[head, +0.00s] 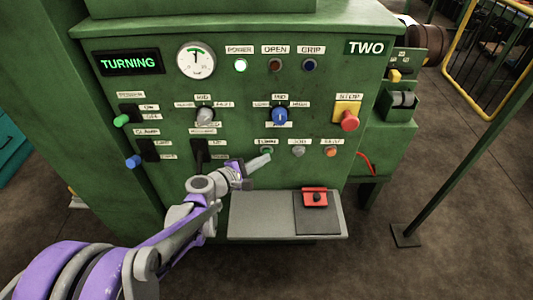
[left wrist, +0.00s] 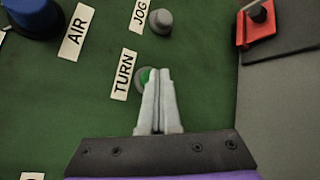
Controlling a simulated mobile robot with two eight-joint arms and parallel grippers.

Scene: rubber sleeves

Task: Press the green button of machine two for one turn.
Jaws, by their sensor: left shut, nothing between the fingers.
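Machine two is a green cabinet (head: 320,110) with a "TWO" plate (head: 367,48) at its top right. In the left wrist view the green button (left wrist: 146,76) is mostly hidden behind the fingertips (left wrist: 158,74). I cannot tell for certain whether they touch it or how far it is pressed in. My right gripper is not in view.
A grey jog button (head: 298,151) and an orange button (head: 330,152) sit right of the fingertips. A red stop button (head: 349,121) is above them. A grey shelf (head: 265,215) juts out below, bearing a red block (head: 314,197). A yellow rail (head: 450,75) stands at right.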

